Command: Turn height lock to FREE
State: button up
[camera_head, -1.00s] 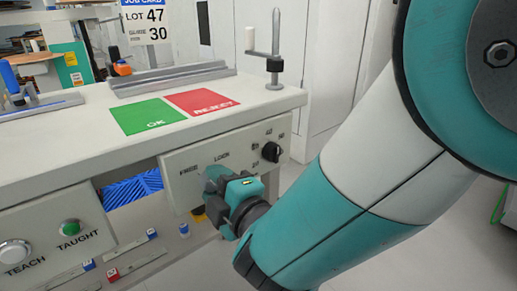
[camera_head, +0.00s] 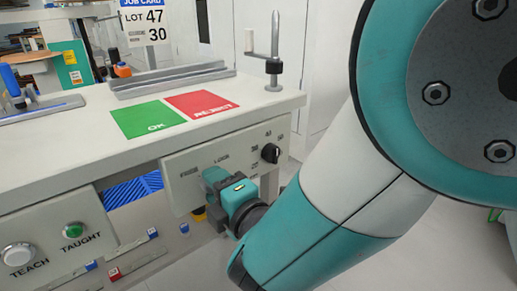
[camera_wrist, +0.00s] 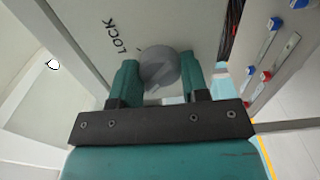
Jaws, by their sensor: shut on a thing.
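The height lock is a round grey knob (camera_wrist: 160,70) on the light front panel (camera_head: 180,165) under the table top. In the wrist view the knob sits between the two teal fingers of my gripper (camera_wrist: 160,78), which is shut on it. The word LOCK shows left of the knob. Its raised bar looks slanted, but I cannot tell which mark it points to. In the head view my gripper (camera_head: 214,180) is against the panel below the FREE and LOCK marks and hides the knob.
A black dial (camera_head: 270,153) is on the panel's right. The green OK (camera_head: 148,117) and red REJECT (camera_head: 201,105) pads lie on the table top above. A white TEACH button (camera_head: 18,256) and a green TAUGHT button (camera_head: 73,230) are at the lower left.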

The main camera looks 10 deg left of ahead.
jog(key=o, duration=0.9)
jog(key=shift+b+v, duration=8.7)
jog(key=shift+b, duration=1.65)
